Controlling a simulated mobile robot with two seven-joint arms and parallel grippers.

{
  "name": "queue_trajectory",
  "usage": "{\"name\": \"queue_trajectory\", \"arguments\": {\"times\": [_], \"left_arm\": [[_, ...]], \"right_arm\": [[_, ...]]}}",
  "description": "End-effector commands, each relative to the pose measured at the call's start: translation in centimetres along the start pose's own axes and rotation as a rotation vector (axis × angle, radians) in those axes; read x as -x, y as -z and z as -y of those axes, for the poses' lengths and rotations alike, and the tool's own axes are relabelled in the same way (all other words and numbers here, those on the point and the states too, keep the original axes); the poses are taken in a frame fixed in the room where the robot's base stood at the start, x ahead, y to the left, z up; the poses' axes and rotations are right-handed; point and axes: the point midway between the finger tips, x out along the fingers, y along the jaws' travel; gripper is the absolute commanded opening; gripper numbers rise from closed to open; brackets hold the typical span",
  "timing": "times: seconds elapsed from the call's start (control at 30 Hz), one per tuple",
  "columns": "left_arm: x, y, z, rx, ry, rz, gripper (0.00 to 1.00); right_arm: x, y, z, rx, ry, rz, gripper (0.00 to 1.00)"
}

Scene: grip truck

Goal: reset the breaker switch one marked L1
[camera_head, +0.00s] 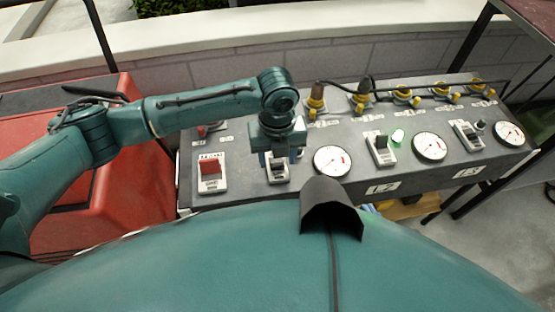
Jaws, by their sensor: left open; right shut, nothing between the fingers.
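A grey sloped panel (350,130) carries a row of breaker switches and round gauges. My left gripper (279,168) is open and points down at a white-framed breaker switch (278,179), left of the first gauge (332,161). The gripper covers the upper part of this switch, so its lever position and any contact cannot be told. No L1 mark can be read; the panel edge below this switch is hidden by my body. The switch (381,150) further right stands above the L2 label (382,188). My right gripper is not in view.
A red-levered switch (210,171) is left of my gripper. Yellow connectors (316,103) with black cables line the panel's back. The L3 label (468,172) is at the right. A red case (130,190) stands at the left.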

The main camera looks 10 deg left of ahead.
Motion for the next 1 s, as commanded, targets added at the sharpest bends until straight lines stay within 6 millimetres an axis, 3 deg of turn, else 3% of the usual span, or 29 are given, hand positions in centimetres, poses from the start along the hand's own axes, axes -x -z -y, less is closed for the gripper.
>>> {"name": "queue_trajectory", "arguments": {"times": [0.13,0.47,1.0], "left_arm": [[-1.36,0.03,0.00,-0.001,-0.001,0.000,0.49],[-1.65,0.02,0.02,-0.001,0.000,0.001,0.49],[-1.62,0.01,0.00,0.000,0.000,0.001,0.06]], "right_arm": [[0.21,-0.29,-0.02,0.000,-0.002,-0.001,0.00],[0.29,0.19,-0.02,0.005,-0.001,-0.014,0.00],[0.21,-0.41,-0.05,0.005,-0.001,0.002,0.00]]}}
